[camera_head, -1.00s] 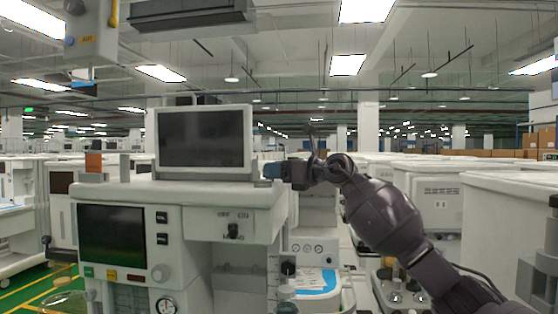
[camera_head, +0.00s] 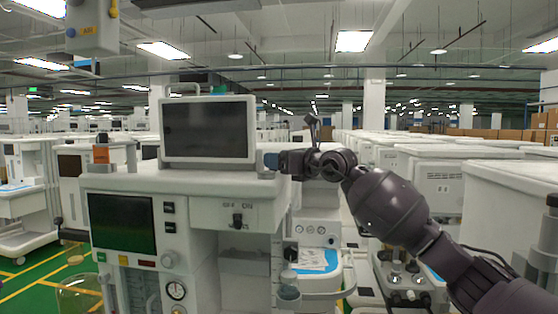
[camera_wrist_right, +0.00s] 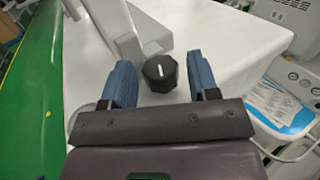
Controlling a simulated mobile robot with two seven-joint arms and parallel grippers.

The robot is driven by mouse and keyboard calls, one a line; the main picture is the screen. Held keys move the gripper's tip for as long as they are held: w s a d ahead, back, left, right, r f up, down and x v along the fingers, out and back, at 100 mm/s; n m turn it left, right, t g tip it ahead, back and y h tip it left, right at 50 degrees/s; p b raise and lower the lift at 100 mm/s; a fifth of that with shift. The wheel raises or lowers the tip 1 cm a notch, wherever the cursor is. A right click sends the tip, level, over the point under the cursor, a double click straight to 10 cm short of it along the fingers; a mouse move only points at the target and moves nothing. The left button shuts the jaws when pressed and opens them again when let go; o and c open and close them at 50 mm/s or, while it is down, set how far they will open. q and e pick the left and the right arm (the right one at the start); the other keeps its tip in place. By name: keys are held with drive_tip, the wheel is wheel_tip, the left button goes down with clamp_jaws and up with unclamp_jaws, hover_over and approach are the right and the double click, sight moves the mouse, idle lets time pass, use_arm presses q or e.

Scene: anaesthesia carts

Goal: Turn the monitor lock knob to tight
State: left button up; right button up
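The monitor lock knob (camera_wrist_right: 161,73) is a black faceted knob with a white pointer mark, on the white cart top next to the monitor's stand in the right wrist view. My right gripper (camera_wrist_right: 160,62) is open, with one blue finger on each side of the knob and a visible gap to each. In the head view my right gripper (camera_head: 271,161) is at the lower right of the grey-framed monitor (camera_head: 207,130); the knob cannot be made out there. My left gripper is in neither view.
The anaesthesia cart (camera_head: 180,183) carries the monitor and has a dark lower screen (camera_head: 122,222). An orange item (camera_head: 101,152) stands on its left side. Several white carts stand at the right and behind. A green floor strip (camera_wrist_right: 32,80) runs at the left of the wrist view.

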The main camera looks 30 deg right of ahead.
drive_tip(key=shift+o, duration=0.4)
drive_tip(key=shift+f, duration=0.1)
drive_tip(key=shift+s+d, duration=0.1)
drive_tip(key=shift+s, duration=0.1)
drive_tip(key=b+v, duration=0.2)
drive_tip(key=v, duration=0.8)
drive_tip(key=shift+s, duration=0.2)
